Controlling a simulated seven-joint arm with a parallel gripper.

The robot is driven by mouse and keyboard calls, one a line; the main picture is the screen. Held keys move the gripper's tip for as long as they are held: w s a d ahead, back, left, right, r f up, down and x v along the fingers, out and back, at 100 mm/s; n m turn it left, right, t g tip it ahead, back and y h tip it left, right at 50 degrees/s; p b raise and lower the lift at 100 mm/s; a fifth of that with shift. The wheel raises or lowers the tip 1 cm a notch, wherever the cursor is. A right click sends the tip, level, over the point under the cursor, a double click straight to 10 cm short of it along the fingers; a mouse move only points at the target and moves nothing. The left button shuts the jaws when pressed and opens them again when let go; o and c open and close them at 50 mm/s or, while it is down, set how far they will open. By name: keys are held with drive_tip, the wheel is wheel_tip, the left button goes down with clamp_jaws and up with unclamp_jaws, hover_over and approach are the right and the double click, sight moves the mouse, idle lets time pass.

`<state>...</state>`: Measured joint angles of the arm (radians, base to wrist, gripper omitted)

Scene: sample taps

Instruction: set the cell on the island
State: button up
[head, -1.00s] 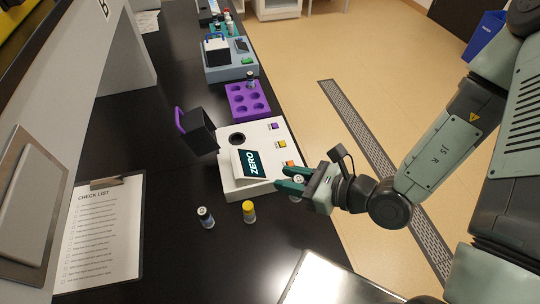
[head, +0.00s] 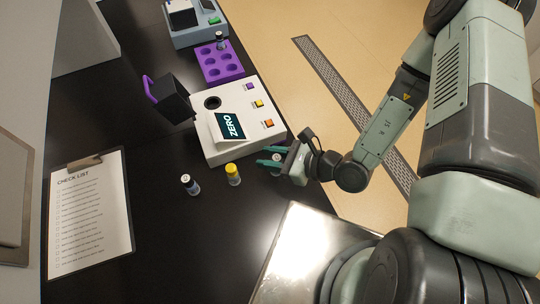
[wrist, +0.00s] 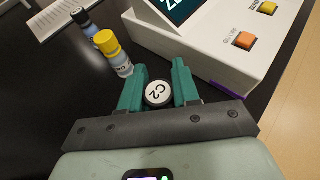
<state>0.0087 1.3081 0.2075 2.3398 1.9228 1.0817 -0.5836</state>
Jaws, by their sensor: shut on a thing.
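My gripper (head: 264,156) is at the near right corner of the white ZERO device, over the black bench. In the wrist view its green fingers (wrist: 159,78) are closed around a small vial, likely the cell (wrist: 158,93), whose white-topped cap with a dark rim reads C2. I see it from above, so its lower part is hidden. I cannot tell whether it touches the bench. Nothing is labelled as the island; a shiny metal surface (head: 305,243) lies at the bottom, nearer me than the bench.
A yellow-capped vial (head: 233,175) and a dark-and-white vial (head: 190,184) stand left of my gripper. The white device (head: 213,139) has its black lid (head: 173,98) raised. A purple rack (head: 219,71) holds one vial. A checklist clipboard (head: 90,215) lies left.

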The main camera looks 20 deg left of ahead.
drive_tip(key=shift+f, duration=0.15)
drive_tip(key=o, duration=1.1)
drive_tip(key=shift+c, duration=0.2)
